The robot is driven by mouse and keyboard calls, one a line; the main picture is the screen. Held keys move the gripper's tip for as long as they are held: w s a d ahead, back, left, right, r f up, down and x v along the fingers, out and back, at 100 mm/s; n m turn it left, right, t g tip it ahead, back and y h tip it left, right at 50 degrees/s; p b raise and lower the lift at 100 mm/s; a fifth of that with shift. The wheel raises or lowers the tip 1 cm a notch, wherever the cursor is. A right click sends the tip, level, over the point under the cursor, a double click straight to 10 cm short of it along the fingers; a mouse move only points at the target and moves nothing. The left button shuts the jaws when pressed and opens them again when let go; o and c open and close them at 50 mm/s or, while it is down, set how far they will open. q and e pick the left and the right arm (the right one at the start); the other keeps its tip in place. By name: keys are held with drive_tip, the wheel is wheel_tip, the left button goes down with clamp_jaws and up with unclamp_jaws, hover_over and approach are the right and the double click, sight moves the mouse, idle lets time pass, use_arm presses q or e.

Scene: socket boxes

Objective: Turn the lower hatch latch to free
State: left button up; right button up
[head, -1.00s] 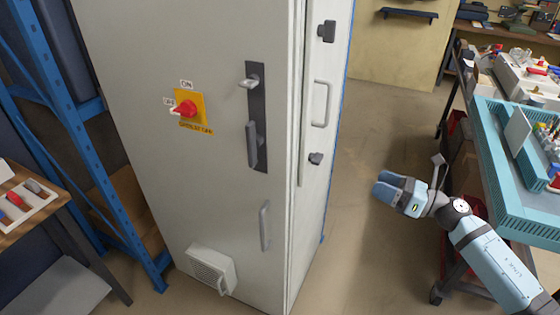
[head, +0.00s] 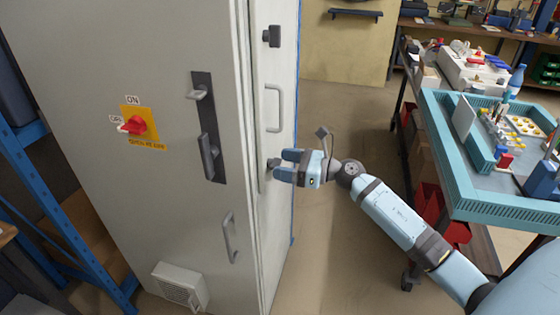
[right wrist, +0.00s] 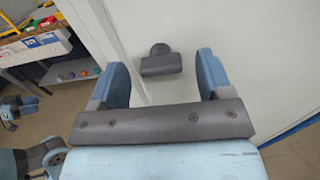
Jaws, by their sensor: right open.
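The lower hatch latch (head: 272,163) is a small dark knob low on the cabinet's narrow right-hand face. In the right wrist view the latch (right wrist: 161,63) shows as a dark crossbar on a round base, lying roughly level across the picture. My right gripper (head: 285,165) is open right in front of it. Its blue fingers stand to either side of the latch in the wrist view, with gaps. I see no contact. My left gripper is not in the head view; small dark and blue parts at the wrist view's left edge may belong to it.
The hatch has a pale handle (head: 274,108) and an upper dark latch (head: 271,37) above. The cabinet front carries a red switch (head: 135,125), a dark lever plate (head: 209,130) and a vent box (head: 180,287). A teal tray (head: 450,170) sits on the bench at right.

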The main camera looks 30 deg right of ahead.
drive_tip(key=shift+w+a, duration=0.5)
drive_tip(key=shift+w, duration=0.05)
drive_tip(key=c, duration=0.9)
